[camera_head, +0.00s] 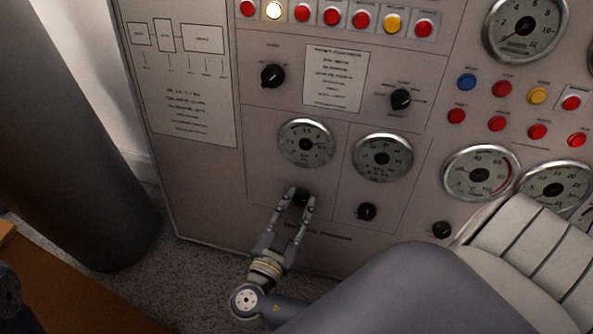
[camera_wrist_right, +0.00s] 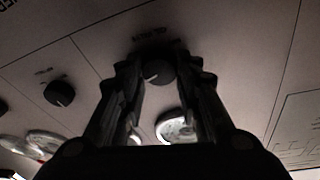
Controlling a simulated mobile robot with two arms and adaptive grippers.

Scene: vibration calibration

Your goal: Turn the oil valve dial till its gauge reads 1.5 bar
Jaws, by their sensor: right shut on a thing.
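The black dial (camera_head: 301,197) sits low on the grey panel, below a round white gauge (camera_head: 306,143). My right gripper (camera_head: 301,199) has a finger on each side of this dial and is shut on it. In the right wrist view the dial (camera_wrist_right: 158,72) shows between the fingertips (camera_wrist_right: 160,75), with a pale mark on its face. The gauge's needle is too small to read surely. My left gripper is not in view.
A second gauge (camera_head: 382,158) and a black dial (camera_head: 367,212) are close on the right. Another black dial (camera_head: 442,230) is farther right. Two black knobs (camera_head: 272,76) (camera_head: 400,99) are above. A dark column (camera_head: 65,130) stands on the left. Grey carpet lies below.

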